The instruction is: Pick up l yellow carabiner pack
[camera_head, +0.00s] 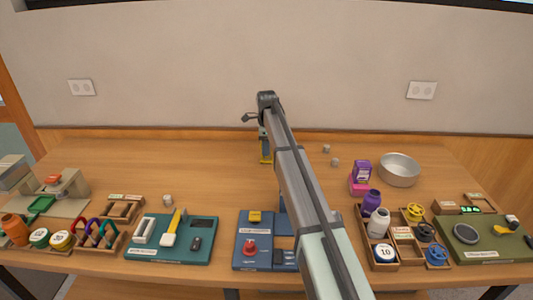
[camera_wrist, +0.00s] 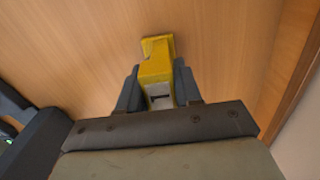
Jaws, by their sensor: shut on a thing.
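A yellow pack (camera_wrist: 158,62) with a pale grey patch is between the two dark fingers of my gripper (camera_wrist: 158,88) in the wrist view. The fingers touch it on both sides. In the head view the yellow pack (camera_head: 266,152) shows at the far middle of the table, just left of my arm. My gripper (camera_head: 264,133) is largely hidden there behind my own wrist and arm. I cannot tell whether the pack touches the table.
The wooden table (camera_head: 215,165) is clear around the pack. Behind is the wall (camera_head: 180,80). A metal bowl (camera_head: 399,170) and purple and pink boxes (camera_head: 361,172) stand to the right. Trays, including a teal one (camera_head: 150,250) and a blue one (camera_head: 258,262), line the front.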

